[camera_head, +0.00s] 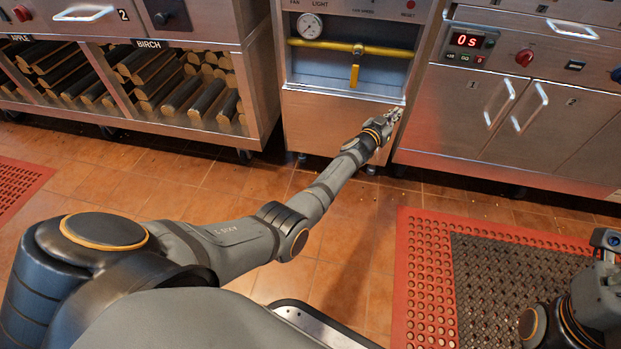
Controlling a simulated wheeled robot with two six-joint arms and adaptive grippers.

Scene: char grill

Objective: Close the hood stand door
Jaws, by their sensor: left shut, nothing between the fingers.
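The hood stand (300,71) is the narrow steel cabinet in the upper middle, with a gauge, a yellow pipe and a yellow valve handle in its open recess. A plain steel panel (325,122) sits below the recess, with a ledge along its top; I cannot tell whether this panel is the door hanging down. My left gripper (393,116) is shut and empty, at the right end of this panel, just under the ledge. I cannot tell whether it touches the steel. Part of my right arm shows at the right edge; its fingertips are not visible.
A wood rack (253,95) holding split logs stands left of the hood stand. A steel unit with two handled doors (475,110) stands close on the right. A red perforated mat (420,275) lies on the tiled floor (345,265).

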